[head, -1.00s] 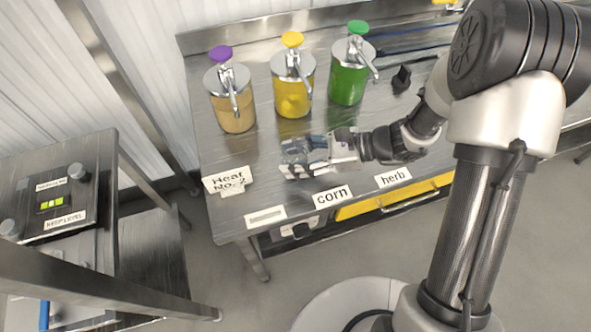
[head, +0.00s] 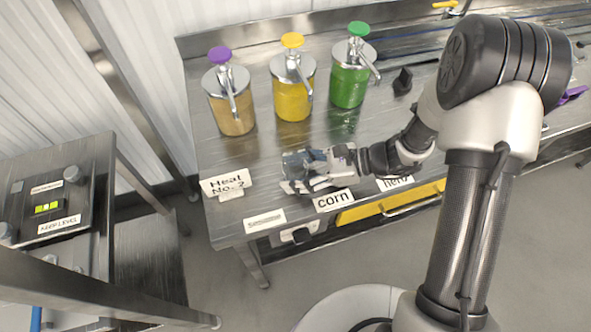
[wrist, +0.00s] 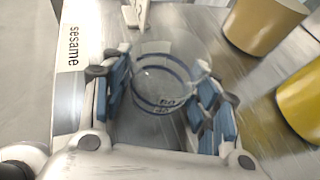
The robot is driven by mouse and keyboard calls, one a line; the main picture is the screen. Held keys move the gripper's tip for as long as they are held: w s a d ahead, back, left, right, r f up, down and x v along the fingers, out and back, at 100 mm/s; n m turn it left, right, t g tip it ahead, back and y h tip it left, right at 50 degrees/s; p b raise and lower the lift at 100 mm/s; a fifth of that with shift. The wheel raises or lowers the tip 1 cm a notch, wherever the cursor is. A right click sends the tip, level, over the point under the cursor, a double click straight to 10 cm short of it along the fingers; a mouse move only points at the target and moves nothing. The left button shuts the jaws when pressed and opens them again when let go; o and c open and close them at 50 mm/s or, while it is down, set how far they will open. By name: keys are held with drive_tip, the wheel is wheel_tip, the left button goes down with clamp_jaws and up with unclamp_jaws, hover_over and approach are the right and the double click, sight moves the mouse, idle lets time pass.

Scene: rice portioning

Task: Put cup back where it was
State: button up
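A clear cup with dark blue ring lines and small markings (wrist: 165,78) stands between the blue-padded fingers of my gripper (wrist: 163,92) in the wrist view. The fingers lie against it on both sides, and the cup looks sharp while the surroundings are blurred. In the head view my gripper (head: 292,172) is low over the front left of the steel table (head: 232,165), behind the sesame label (head: 265,220) and the corn label (head: 333,200). The cup is hard to make out there. I cannot tell whether its base touches the table.
Dispensers with purple (head: 230,100), yellow (head: 293,90) and green (head: 349,80) knobs stand along the back. A sign reading No. 2 (head: 227,184) stands at the left front corner. A scale-like device (head: 48,208) sits on the left stand. The herb label (head: 395,183) is partly covered by my arm.

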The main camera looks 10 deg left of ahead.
drive_tip(key=shift+o, duration=0.7)
drive_tip(key=shift+r, duration=0.3)
drive_tip(key=p+v, duration=0.4)
drive_tip(key=v, duration=0.8)
drive_tip(key=shift+f, duration=0.15)
drive_tip(key=s+d+r+n+t+h, duration=0.3)
drive_tip(key=s+d+r+n+h, duration=0.3)
drive_tip(key=s+r+n, duration=0.2)
drive_tip(key=s+d+r+n+t+h, duration=0.3)
drive_tip(key=s+d+r+n+h, duration=0.4)
drive_tip(key=r, duration=0.5)
drive_tip(key=shift+s+n+t, duration=0.4)
drive_tip(key=shift+s+n, duration=0.2)
drive_tip(key=shift+s, duration=0.1)
